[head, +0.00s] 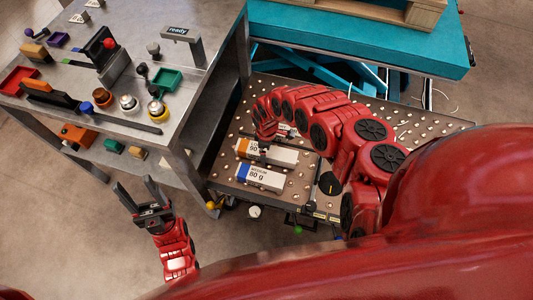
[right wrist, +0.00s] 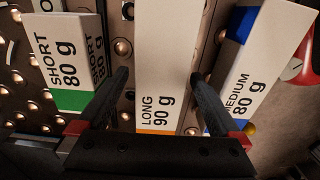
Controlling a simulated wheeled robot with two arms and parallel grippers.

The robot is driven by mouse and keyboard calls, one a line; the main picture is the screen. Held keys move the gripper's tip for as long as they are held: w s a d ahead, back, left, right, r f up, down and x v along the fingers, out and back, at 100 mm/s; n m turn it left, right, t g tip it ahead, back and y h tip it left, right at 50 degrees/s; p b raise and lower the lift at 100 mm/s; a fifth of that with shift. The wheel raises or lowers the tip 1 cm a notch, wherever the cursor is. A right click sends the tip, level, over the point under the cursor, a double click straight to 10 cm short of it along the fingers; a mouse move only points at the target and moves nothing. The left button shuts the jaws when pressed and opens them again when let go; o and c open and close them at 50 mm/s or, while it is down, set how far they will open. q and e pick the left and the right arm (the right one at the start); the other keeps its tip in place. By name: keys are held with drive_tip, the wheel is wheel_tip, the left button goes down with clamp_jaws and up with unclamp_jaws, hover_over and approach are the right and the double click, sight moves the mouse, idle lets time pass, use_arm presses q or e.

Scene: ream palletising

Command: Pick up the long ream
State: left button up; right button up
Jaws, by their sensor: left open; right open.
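The long ream is white with an orange band and reads "LONG 90 g" in the right wrist view (right wrist: 165,60). In the head view the orange-banded ream (head: 282,156) lies on the studded metal table. My right gripper (right wrist: 158,76) is open over the long ream, one finger along each side; whether the fingers touch it I cannot tell. In the head view my right gripper (head: 264,152) is partly hidden by my arm. My left gripper (head: 136,188) is open and empty over the floor at left.
A blue-banded medium ream (right wrist: 245,65) lies to the right and a green-banded short ream (right wrist: 70,60) to the left in the wrist view. The head view shows a grey workbench (head: 205,75) with tools and trays, and a teal lift platform (head: 360,45) at the back.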

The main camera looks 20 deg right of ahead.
drive_tip(key=shift+c, duration=0.2)
clamp_jaws()
idle(0.3)
drive_tip(key=shift+r, duration=0.2)
